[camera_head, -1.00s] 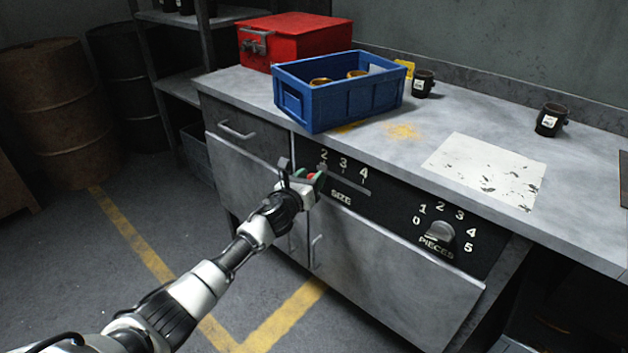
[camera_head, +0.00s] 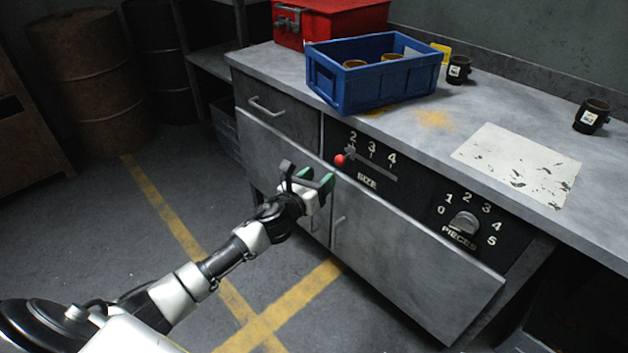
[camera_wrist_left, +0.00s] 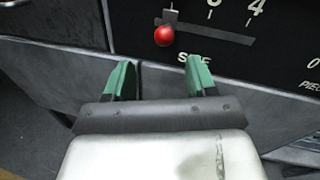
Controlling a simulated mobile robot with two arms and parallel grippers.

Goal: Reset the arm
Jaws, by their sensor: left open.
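My left gripper (camera_head: 308,183) is open and empty in front of the cabinet, just below and left of the red knob (camera_head: 340,160) of the SIZE slider. In the left wrist view its two green fingers (camera_wrist_left: 160,82) stand apart, and the red knob (camera_wrist_left: 164,36) lies beyond them, untouched. The knob stands at the left end of the slider slot (camera_head: 372,165), near the 2. My right gripper is not in view.
The PIECES dial (camera_head: 463,223) is right of the slider. On the worktop (camera_head: 470,115) are a blue crate (camera_head: 375,85) holding cups, a red toolbox (camera_head: 335,22), black mugs (camera_head: 591,116) and a white sheet (camera_head: 520,165). Open floor lies left.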

